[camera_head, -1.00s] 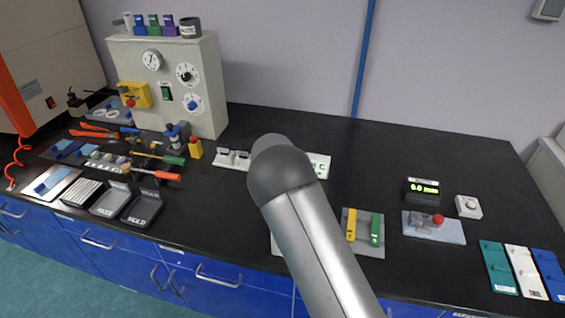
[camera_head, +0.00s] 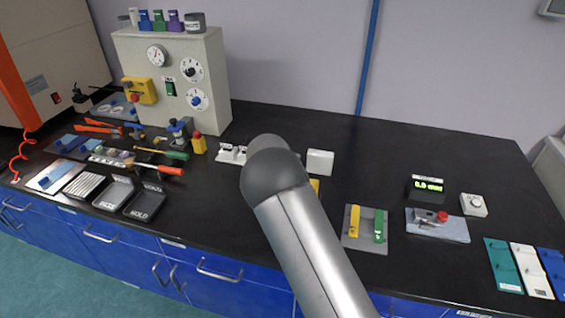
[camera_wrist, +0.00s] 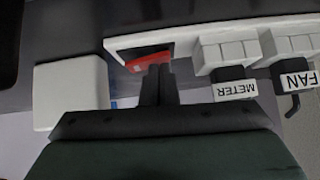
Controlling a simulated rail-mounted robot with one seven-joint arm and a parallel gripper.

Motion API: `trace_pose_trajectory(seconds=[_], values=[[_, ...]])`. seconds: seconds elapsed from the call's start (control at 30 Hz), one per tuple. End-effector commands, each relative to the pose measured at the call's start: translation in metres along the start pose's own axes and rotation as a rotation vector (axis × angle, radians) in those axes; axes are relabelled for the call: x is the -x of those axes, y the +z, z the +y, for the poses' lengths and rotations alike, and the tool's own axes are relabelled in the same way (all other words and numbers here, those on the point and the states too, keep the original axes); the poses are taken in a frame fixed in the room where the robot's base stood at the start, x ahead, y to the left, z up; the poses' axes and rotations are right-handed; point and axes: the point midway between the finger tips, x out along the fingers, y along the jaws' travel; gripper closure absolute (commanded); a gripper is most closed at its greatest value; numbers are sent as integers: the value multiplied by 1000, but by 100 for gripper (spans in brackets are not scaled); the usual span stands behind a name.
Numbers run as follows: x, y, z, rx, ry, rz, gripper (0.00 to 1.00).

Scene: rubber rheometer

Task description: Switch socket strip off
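The white socket strip (camera_wrist: 188,33) runs across the upper wrist view, with its red rocker switch (camera_wrist: 147,60) in a dark recess near its left end. My gripper is hidden behind my arm in the head view.
The METER plug (camera_wrist: 235,88) and FAN plug (camera_wrist: 296,80) sit in the strip beside the fingers. A white box (camera_wrist: 72,94) stands close to the strip's switch end; it also shows in the head view (camera_head: 320,162). The black bench behind is clear.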

Motion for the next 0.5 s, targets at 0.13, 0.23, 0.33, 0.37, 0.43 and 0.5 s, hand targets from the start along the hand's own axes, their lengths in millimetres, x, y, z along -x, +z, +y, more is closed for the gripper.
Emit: trace_pose_trajectory(seconds=[0.13, 0.23, 0.33, 0.37, 0.43, 0.5], values=[[-2, 4, 6, -1, 4, -8, 100], [-1, 4, 12, -1, 6, -9, 100], [0, 2, 16, -1, 6, -8, 100], [0, 2, 17, -1, 6, -8, 100], [1, 2, 17, 0, 6, -8, 100], [1, 1, 17, 0, 6, -7, 100]])
